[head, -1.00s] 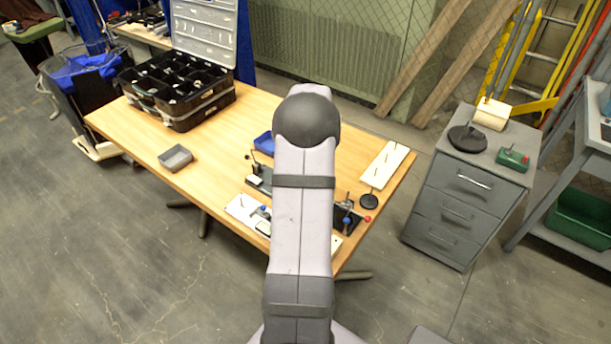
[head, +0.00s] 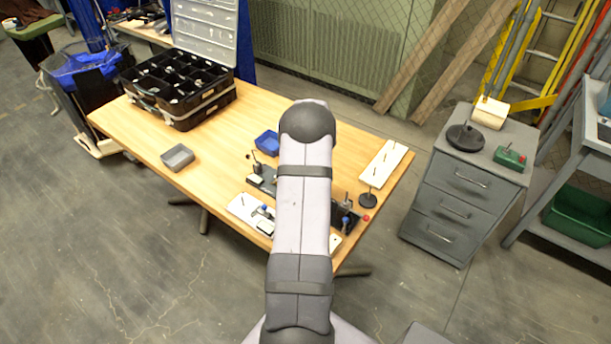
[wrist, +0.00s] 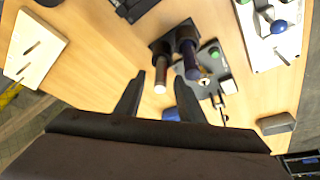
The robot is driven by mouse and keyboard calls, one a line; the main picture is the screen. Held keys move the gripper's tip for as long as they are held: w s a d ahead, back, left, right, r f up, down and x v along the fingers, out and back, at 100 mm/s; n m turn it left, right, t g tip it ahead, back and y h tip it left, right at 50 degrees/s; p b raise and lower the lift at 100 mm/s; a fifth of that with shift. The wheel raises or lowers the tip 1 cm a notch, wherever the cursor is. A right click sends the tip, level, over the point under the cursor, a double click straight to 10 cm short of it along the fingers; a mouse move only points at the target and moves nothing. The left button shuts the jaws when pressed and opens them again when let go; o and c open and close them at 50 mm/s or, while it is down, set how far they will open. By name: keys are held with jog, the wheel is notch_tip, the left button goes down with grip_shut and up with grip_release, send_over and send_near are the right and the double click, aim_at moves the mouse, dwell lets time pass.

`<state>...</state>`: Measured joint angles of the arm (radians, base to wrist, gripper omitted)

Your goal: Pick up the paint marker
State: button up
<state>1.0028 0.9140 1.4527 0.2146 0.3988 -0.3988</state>
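Two dark upright cylinders stand side by side in a black holder (wrist: 160,47) in the wrist view. One is dark brown with a pale tip (wrist: 160,76); the other is dark with a bluish end (wrist: 190,62). Either may be the paint marker; I cannot tell which. My gripper (wrist: 160,90) is open and empty, its two black fingers apart, with the pale-tipped cylinder showing between and beyond the fingertips. No contact shows. In the head view my arm hides the gripper and most of this area.
A fixture with a blue knob (wrist: 279,27) stands close by the cylinders. A board with pegs (head: 384,164), a blue bin (head: 267,143), a grey bin (head: 178,157) and a black compartment case (head: 185,105) are on the table. The table's left half has clear room.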

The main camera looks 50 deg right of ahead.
grip_shut()
jog(key=shift+r, duration=0.1)
notch_tip(320, 180, up, 10)
jog(key=b, duration=0.3)
dwell(0.4)
